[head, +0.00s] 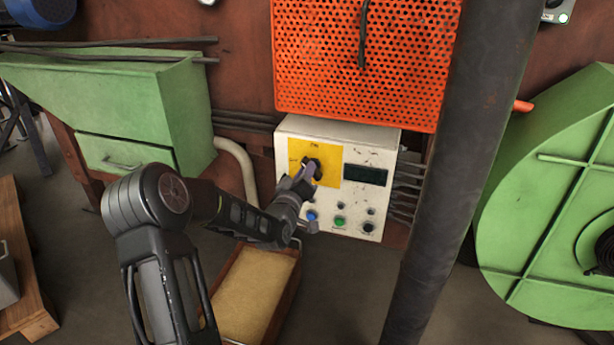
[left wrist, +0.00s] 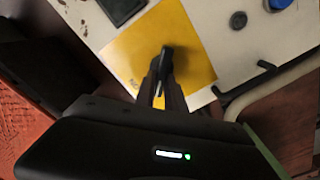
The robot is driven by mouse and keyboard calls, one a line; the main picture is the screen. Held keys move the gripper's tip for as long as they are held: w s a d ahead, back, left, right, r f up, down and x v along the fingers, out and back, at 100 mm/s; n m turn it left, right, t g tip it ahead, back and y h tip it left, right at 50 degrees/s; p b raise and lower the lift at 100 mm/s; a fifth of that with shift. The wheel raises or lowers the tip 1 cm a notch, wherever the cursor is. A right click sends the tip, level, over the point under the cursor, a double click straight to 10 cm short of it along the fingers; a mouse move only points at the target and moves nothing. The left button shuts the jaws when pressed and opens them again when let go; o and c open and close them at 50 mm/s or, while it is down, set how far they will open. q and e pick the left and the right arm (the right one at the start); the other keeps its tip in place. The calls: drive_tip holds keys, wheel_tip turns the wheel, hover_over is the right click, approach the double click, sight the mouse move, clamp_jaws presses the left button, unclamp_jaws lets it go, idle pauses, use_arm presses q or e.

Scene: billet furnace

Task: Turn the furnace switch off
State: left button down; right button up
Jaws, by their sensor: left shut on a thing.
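The furnace switch is a black rotary knob (head: 317,165) on a yellow plate (head: 329,178) at the upper left of the white control box (head: 377,138). My left gripper (head: 311,172) reaches in from the left and is shut on the knob. In the left wrist view the fingers (left wrist: 163,75) close on the black knob (left wrist: 167,58) in front of the yellow plate (left wrist: 190,35). The fingers hide part of the knob, and I cannot read its position marks. My right gripper is not in view.
A dark display (head: 366,175) and several buttons, including a green one (head: 340,222), are on the box. An orange perforated panel (head: 365,60) is above. A dark pipe (head: 462,170) stands to the right. A sand-filled box (head: 252,290) is on the floor below.

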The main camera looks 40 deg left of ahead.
use_arm(q)
drive_tip(key=n+b, duration=0.1)
drive_tip(key=n, duration=0.2)
drive_tip(key=n+b, duration=0.1)
drive_tip(key=n, duration=0.2)
drive_tip(key=n+b, duration=0.1)
drive_tip(key=n, duration=0.2)
drive_tip(key=shift+s+a+f, duration=0.1)
drive_tip(key=shift+a+f, duration=0.1)
drive_tip(key=shift+f, duration=0.2)
drive_tip(key=shift+n, duration=0.3)
drive_tip(key=c, duration=1.4)
unclamp_jaws()
drive_tip(key=p+v, duration=0.1)
drive_tip(key=v, duration=0.6)
drive_tip(key=shift+s+d, duration=0.15)
drive_tip(key=shift+s, duration=0.25)
